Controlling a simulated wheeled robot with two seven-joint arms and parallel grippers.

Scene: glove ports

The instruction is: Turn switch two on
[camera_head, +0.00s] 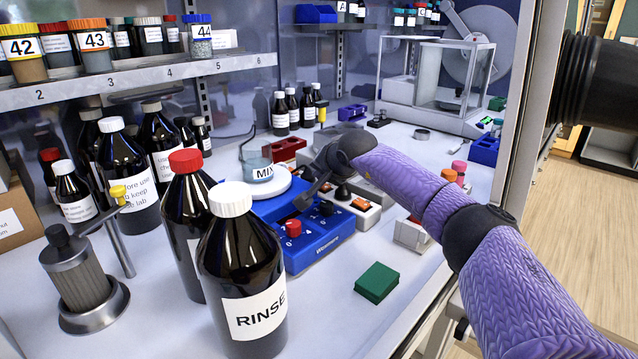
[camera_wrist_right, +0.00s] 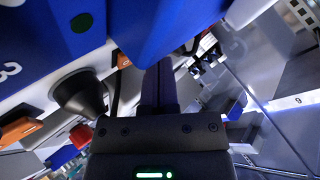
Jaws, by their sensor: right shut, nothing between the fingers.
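A pale switch box (camera_head: 372,216) stands behind the blue stirrer, with orange rocker switches (camera_head: 360,204) and dark cone-shaped knobs (camera_head: 343,193). My right gripper (camera_head: 302,203) is shut and empty, pointing down-left over the stirrer's near side of the box; its wrist hides part of the box. In the right wrist view, the shut fingers (camera_wrist_right: 160,85) lie close to a blue body. A black cone (camera_wrist_right: 80,95) and an orange switch (camera_wrist_right: 20,129) sit left of them. Which switch is number two, and its position, I cannot tell. My left gripper is not in view.
The blue stirrer (camera_head: 318,243) has a red knob and a white plate under a MIX beaker (camera_head: 258,168). A RINSE bottle (camera_head: 240,270) and a red-capped bottle (camera_head: 187,225) stand in front. A green block (camera_head: 377,282) lies to the right, with bare bench around it.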

